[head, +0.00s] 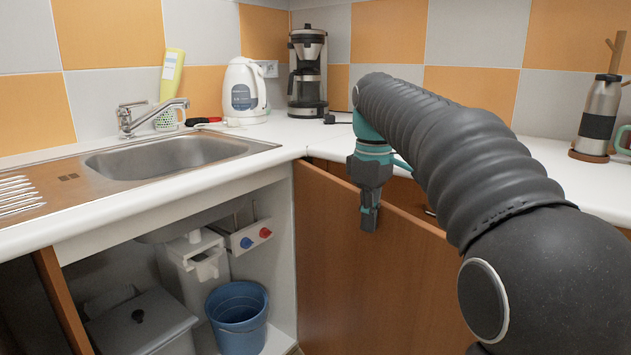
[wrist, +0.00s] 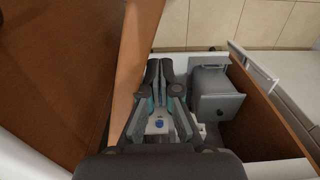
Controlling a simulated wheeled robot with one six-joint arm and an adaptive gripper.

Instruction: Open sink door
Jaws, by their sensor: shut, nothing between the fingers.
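The brown sink door (head: 385,290) stands wide open at the right of the sink cabinet, its inner face showing in the head view. In the wrist view the door (wrist: 60,75) fills the left side, with its paler edge beside my fingers. My gripper (head: 369,218) points down, shut and empty, on the inner side of the door near its top edge. In the wrist view my gripper's fingers (wrist: 160,68) lie together next to the door edge. I cannot tell whether they touch it. The handle is not clearly seen.
The open cabinet holds a blue bucket (head: 237,318), a grey lidded bin (head: 145,325) and a white container (head: 195,260). Another brown panel (head: 62,300) stands at its left side. The white counter (head: 230,165) with the steel sink (head: 170,155) runs above.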

